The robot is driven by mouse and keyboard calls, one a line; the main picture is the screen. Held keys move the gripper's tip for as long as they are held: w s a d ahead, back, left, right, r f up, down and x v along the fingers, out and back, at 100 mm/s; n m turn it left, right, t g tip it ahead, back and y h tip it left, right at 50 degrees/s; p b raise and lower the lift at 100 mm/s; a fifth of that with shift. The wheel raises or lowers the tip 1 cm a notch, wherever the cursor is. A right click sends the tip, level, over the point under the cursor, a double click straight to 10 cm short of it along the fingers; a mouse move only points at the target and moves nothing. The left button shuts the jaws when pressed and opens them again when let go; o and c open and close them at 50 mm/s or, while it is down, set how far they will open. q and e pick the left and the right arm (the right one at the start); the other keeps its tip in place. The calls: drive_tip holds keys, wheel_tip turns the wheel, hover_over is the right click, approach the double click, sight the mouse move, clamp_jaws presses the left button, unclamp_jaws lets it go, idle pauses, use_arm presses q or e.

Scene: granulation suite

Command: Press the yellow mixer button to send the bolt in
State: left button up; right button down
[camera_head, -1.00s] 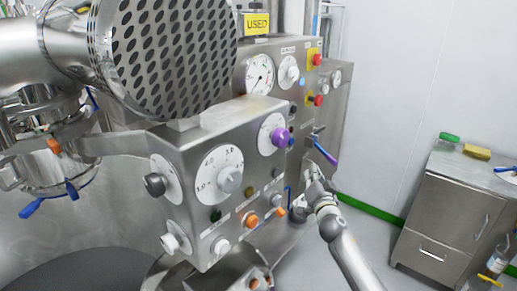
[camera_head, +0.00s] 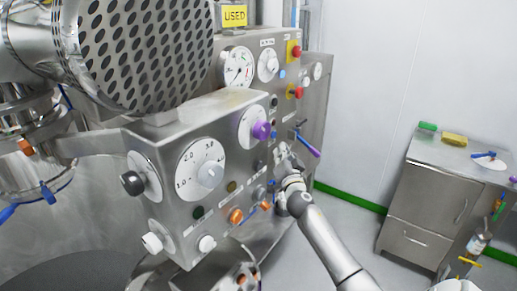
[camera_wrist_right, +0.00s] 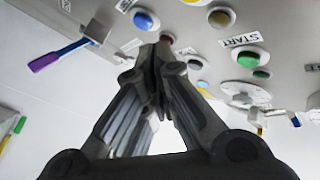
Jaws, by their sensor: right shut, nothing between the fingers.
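A dull yellow round button (camera_head: 231,187) sits on the front face of the steel control box (camera_head: 180,135), right of a green button. I cannot tell for sure that it is the mixer button. My right gripper (camera_head: 281,150) is at the right end of the panel, beside the purple-tipped lever. In the right wrist view its fingers (camera_wrist_right: 165,42) are together and empty, pointing at the panel. Their tips show between a blue button (camera_wrist_right: 146,20) and a brownish-yellow button (camera_wrist_right: 221,17); contact cannot be told. No bolt can be made out. My left gripper is not in view.
A purple knob (camera_head: 262,130), a purple-tipped lever (camera_head: 308,146) and an orange knob (camera_head: 236,215) stick out near my right arm. A perforated steel drum (camera_head: 145,50) overhangs the box.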

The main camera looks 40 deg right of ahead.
drive_tip(key=shift+w+a+b, duration=0.2)
drive_tip(key=shift+w+b, duration=0.05)
drive_tip(key=shift+w, duration=0.5)
drive_tip(key=shift+w+a+b, duration=0.25)
drive_tip(key=shift+w, duration=0.55)
drive_tip(key=shift+w+a+b, duration=0.2)
drive_tip(key=shift+w+b, duration=0.05)
drive_tip(key=shift+w, duration=0.5)
drive_tip(key=shift+w+a+b, duration=0.1)
drive_tip(key=shift+w+b, duration=0.3)
drive_tip(key=shift+w, duration=0.05)
